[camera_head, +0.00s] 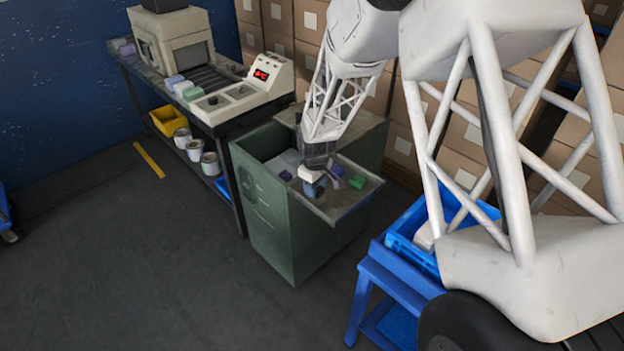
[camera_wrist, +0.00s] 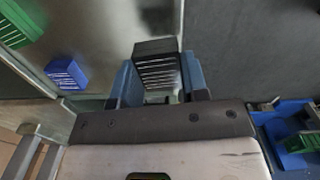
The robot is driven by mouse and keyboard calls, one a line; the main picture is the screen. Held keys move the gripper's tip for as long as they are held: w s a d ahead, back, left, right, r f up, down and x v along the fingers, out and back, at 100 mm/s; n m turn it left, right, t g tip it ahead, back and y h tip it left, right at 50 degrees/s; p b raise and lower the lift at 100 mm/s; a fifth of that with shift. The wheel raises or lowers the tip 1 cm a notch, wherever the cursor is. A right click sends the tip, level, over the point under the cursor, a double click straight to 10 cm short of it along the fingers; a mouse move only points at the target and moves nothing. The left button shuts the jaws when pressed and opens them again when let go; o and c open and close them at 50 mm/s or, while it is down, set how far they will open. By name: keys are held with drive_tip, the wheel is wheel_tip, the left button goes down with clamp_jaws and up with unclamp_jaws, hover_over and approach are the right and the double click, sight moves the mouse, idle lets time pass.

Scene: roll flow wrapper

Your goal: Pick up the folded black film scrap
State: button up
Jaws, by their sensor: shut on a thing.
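The folded black film scrap (camera_wrist: 156,62) shows in the wrist view as a dark block with pale ridges on its near face. It sits between the two blue fingers of my gripper (camera_wrist: 158,85), which are shut on it. In the head view my gripper (camera_head: 315,187) is over the front part of the green cabinet's top.
A green block (camera_head: 357,182) and a purple block (camera_head: 337,170) lie on the cabinet top (camera_head: 345,203) close to my gripper. A blue crate (camera_head: 408,232) stands on a blue stand at right. A workbench with a machine (camera_head: 185,40) stands at left. The floor in front is clear.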

drive_tip(key=s+d, duration=0.2)
drive_tip(key=s, duration=0.7)
drive_tip(key=shift+s+d+r, duration=0.25)
drive_tip(key=shift+s+r, duration=0.05)
drive_tip(key=shift+r, duration=0.15)
